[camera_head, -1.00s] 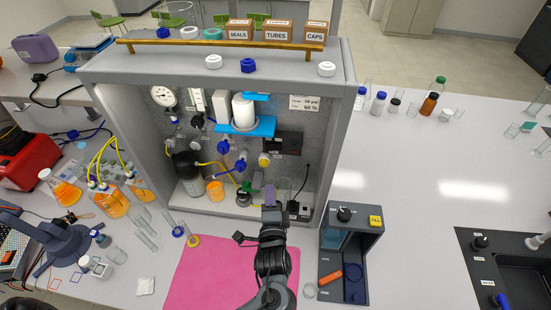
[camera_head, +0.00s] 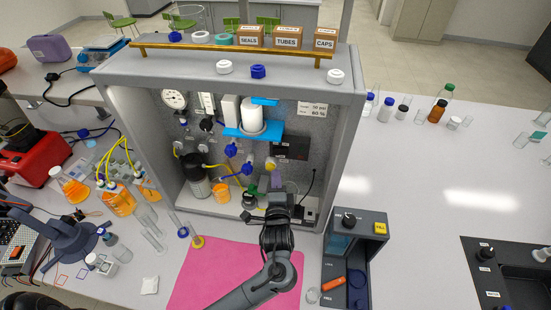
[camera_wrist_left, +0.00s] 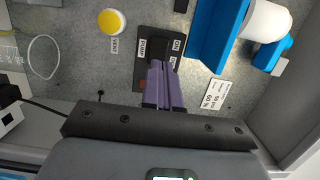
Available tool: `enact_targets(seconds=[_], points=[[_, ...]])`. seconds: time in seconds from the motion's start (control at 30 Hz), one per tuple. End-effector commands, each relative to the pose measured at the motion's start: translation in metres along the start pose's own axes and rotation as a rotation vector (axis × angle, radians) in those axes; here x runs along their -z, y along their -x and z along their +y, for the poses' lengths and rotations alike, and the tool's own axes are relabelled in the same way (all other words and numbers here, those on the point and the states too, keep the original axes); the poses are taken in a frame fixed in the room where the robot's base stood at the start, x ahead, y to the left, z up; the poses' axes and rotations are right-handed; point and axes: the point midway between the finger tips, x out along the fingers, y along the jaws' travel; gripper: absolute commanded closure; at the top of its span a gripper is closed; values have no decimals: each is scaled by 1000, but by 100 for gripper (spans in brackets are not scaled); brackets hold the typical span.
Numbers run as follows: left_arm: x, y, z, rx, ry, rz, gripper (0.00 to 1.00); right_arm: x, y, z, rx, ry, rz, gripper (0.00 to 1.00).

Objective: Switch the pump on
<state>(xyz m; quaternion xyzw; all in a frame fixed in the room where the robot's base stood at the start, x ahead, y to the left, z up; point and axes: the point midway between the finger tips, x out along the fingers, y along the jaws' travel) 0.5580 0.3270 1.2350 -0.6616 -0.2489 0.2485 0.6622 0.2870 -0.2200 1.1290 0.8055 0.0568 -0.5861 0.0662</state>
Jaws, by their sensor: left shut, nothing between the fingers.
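The pump switch panel (camera_head: 291,146) is a dark plate on the rig's back wall. In the left wrist view, the black pump panel (camera_wrist_left: 146,42) carries PUMP and ON/OFF labels. My left gripper (camera_head: 276,182) is in front of the rig, below the panel in the head view. Its purple fingers (camera_wrist_left: 165,85) are shut with nothing between them. They point at the panel and cover part of it, so I cannot tell whether they touch it or how the switch is set. My right gripper is not in view.
A yellow vent button (camera_wrist_left: 111,21) is beside the panel. A blue bracket (camera_wrist_left: 213,35) with a white cylinder (camera_wrist_left: 267,22) is on its other side. An orange-filled beaker (camera_head: 221,193) and dark bottle (camera_head: 195,177) stand inside the rig. A pink mat (camera_head: 205,272) lies in front.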

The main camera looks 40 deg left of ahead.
Motion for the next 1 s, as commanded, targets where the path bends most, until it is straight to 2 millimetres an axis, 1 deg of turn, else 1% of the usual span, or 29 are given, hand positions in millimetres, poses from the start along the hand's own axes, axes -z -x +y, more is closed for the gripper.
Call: enact_targets(seconds=[0.03, 0.2, 0.4, 0.6, 1.0], points=[[0, -11, -2, 2, -2, -1, 100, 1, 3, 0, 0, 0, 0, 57], [0, -40, -2, 1, -2, -1, 100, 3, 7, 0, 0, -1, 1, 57], [0, -64, -1, 0, 0, 0, 100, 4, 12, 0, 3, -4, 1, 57], [0, -76, 0, -1, 1, 0, 100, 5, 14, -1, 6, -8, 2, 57], [0, -78, 0, -1, 1, 1, 100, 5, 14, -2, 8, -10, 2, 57]])
